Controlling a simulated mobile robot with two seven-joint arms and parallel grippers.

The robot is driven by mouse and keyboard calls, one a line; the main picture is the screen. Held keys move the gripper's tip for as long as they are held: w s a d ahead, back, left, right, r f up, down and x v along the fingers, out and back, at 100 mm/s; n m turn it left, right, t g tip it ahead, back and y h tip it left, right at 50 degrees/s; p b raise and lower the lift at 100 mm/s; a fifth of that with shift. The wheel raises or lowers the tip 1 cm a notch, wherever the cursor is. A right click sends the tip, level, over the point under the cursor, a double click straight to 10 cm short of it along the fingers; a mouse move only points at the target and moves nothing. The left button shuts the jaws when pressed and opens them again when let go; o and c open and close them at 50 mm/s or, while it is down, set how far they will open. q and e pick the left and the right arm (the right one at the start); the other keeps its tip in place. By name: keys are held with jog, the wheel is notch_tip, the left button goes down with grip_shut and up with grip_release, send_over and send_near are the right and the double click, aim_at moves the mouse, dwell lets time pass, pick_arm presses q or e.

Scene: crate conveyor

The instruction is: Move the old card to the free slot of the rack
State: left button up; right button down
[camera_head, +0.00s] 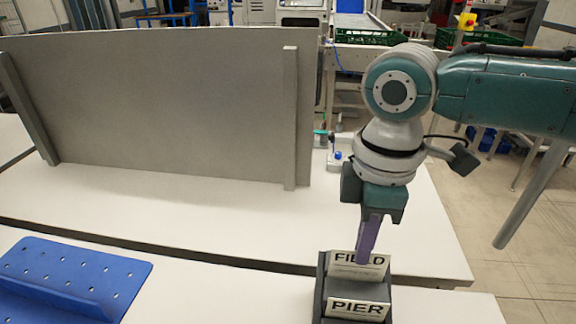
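A dark grey rack (319,292) stands at the bottom of the head view, right of centre. It bears two pale cards: a card reading FIELD (344,258) at the back, and a card reading PIER (357,309) in front of it, nearer me. Neither is visibly marked as old. My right gripper (364,258) points down at the rack. Its purple finger overlaps the right part of the FIELD card. I see the fingers edge-on, so I cannot tell whether they are closed on the card. The rack's lower part is cut off. My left gripper is out of view.
A blue perforated tray (70,279) lies at the lower left on the white table (228,296). A large grey panel (170,105) stands behind on another white surface. The table between tray and rack is clear. Green crates (365,37) are in the background.

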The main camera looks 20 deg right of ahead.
jog(key=c, duration=1)
grip_release()
notch_tip(320, 180, up, 10)
jog(key=shift+f, duration=0.1)
